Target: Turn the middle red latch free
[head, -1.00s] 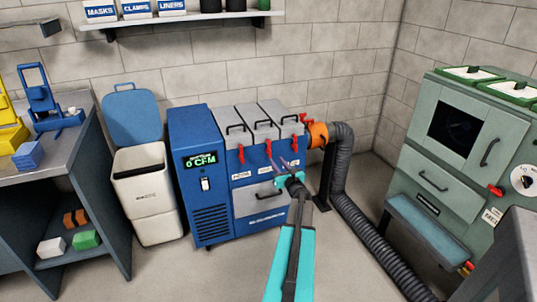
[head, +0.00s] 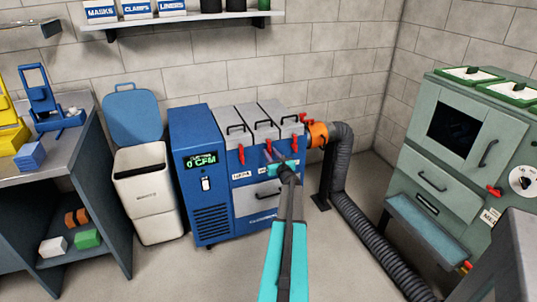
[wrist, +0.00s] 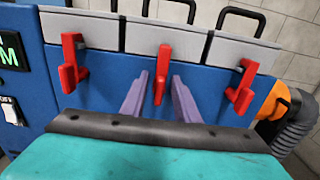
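The middle red latch (wrist: 162,72) is at the centre of the wrist view, on the blue front of the cabinet below the middle grey lid. Its handle hangs down. In the head view the middle latch (head: 268,147) shows just left of my gripper tips. My gripper (wrist: 158,97) is open, with its two purple fingers apart. In the wrist view the latch's lower end appears between the fingers, with a gap on each side. I cannot tell how far the fingertips reach past it. My gripper (head: 281,160) is in front of the cabinet in the head view.
Red latches flank it on the left (wrist: 72,62) and right (wrist: 240,86). Handled grey lids (head: 259,112) top the blue cabinet (head: 193,150). An orange collar (head: 318,133) and dark hose (head: 345,165) stand at its right. A white bin (head: 145,185) stands left.

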